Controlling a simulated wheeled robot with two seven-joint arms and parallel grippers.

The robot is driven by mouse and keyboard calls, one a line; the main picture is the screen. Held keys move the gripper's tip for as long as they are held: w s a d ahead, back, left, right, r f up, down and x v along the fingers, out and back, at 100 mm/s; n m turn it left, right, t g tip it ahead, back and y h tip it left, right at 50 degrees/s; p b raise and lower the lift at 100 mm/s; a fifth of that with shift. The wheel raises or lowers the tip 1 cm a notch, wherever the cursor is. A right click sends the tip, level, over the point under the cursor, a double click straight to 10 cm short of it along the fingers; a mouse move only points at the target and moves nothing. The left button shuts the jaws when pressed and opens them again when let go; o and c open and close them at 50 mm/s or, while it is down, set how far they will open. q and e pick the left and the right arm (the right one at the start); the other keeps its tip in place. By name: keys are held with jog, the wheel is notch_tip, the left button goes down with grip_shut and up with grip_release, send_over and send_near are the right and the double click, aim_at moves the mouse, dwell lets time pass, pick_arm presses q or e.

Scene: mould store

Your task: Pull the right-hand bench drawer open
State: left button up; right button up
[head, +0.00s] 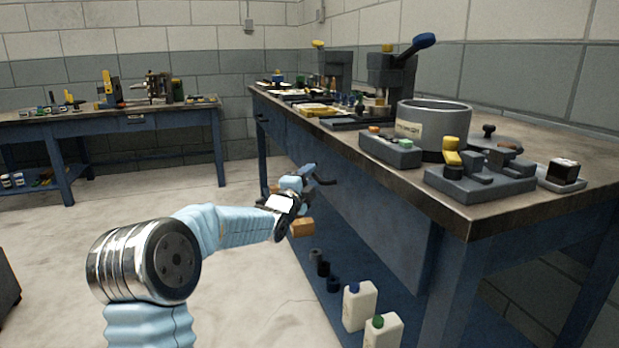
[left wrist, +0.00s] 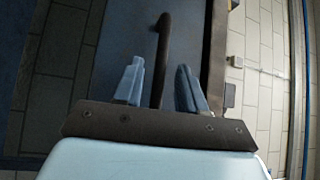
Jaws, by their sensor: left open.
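The bench (head: 455,215) runs along the right of the head view, with a blue front under a worn top. The right-hand drawer's dark bar handle (head: 327,182) stands out from that front, partly hidden by my left gripper (head: 308,177). In the left wrist view the handle (left wrist: 164,38) lies between the two open blue fingers of my left gripper (left wrist: 160,66), with a gap showing on each side. The blue drawer front (left wrist: 122,35) is behind it. I cannot make out any gap around the drawer. My right gripper is not in view.
On the bench top stand a grey pot (head: 434,125), mould blocks (head: 480,180) and presses (head: 390,75). White bottles (head: 359,305) and an orange-brown box (head: 302,228) are on the lower shelf. Another bench (head: 105,122) stands at the back left. The floor (head: 60,235) between is clear.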

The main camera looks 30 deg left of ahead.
pick_arm(q)
grip_shut()
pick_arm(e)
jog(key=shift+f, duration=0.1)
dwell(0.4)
